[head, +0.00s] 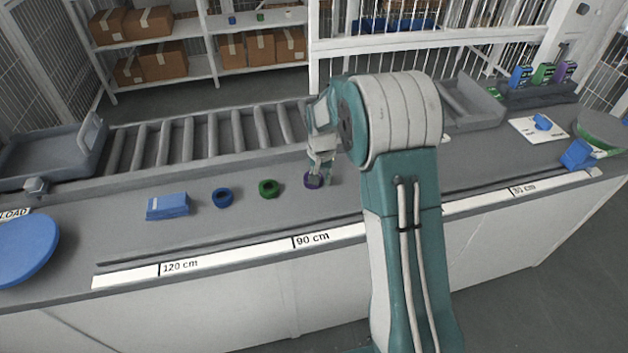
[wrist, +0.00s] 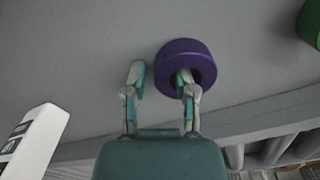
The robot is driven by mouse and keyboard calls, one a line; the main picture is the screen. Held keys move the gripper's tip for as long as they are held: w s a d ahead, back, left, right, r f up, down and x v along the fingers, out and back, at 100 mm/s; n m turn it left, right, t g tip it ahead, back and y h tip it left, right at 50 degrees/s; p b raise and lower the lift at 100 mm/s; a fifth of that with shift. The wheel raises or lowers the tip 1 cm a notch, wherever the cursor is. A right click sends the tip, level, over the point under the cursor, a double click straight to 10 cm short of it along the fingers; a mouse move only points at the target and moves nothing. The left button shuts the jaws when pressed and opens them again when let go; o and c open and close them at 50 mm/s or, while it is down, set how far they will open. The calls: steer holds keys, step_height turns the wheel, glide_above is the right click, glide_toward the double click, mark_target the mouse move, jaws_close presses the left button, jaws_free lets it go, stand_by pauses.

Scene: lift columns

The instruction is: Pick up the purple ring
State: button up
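The purple ring (wrist: 199,52) lies flat on the grey counter. In the wrist view my gripper (wrist: 160,77) is open, with its two fingers spread apart. The right finger overlaps the ring's hole, and the left finger is outside the ring to its left, so the ring's left wall lies between them. I cannot tell how deep the finger reaches into the hole. In the head view the ring (head: 313,180) is partly hidden behind my gripper (head: 320,176), which points down at it.
A green ring (head: 269,188), a blue ring (head: 222,197) and a blue block (head: 168,205) stand in a row to the left. A roller conveyor (head: 205,140) runs behind them. A blue disc (head: 22,250) is at the far left. The counter in front of the rings is clear.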

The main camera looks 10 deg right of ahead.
jaws_close()
steer(key=shift+a+r, duration=0.1)
steer(key=shift+a, duration=0.05)
steer(key=shift+r, duration=0.1)
steer(key=shift+r, duration=0.55)
steer(key=s+a+r, duration=0.9)
steer(key=s+r, duration=0.1)
steer(key=r, duration=0.1)
steer(key=shift+s+a+r, duration=0.15)
steer(key=shift+a+r, duration=0.1)
steer(key=shift+r, duration=0.15)
